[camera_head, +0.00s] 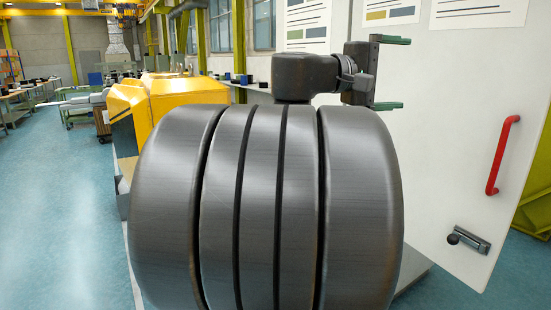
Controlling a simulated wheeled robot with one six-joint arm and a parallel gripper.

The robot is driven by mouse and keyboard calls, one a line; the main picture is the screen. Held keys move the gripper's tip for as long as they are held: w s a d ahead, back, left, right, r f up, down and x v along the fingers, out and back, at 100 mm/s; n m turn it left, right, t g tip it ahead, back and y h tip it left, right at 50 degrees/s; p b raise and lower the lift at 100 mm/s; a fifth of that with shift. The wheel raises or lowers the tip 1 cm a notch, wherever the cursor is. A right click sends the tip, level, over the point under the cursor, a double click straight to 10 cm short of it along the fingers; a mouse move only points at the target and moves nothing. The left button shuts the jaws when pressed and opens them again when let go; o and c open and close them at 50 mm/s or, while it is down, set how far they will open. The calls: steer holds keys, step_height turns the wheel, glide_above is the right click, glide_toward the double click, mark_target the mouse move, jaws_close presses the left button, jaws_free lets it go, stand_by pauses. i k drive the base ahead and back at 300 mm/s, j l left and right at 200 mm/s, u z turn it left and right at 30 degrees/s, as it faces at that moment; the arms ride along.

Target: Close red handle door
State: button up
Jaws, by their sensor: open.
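The red handle (503,155) is a vertical bar on a large white door panel (440,130) on the right side of the view. A dark metal latch with a round knob (468,240) sits below the handle, near the panel's right edge. My gripper (399,73) has two green-tipped fingers, one above the other and spread apart, pointing right. It is open and empty, in front of the panel, well left of the handle and higher than it. The lower left of the panel is hidden behind my own dark arm parts. How far the door stands open cannot be told.
Yellow machinery (175,95) stands behind my arm on the left. A yellow structure (535,190) shows beyond the panel's right edge. Benches (20,100) line the far left. Blue floor (60,220) at left is clear. Printed sheets (390,12) are on the panel.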

mark_target(473, 82)
steer(key=z, duration=2)
steer(key=i+z, duration=0.15)
steer(key=i, duration=1.65)
steer(key=l+u, duration=0.1)
steer(key=l, duration=0.3)
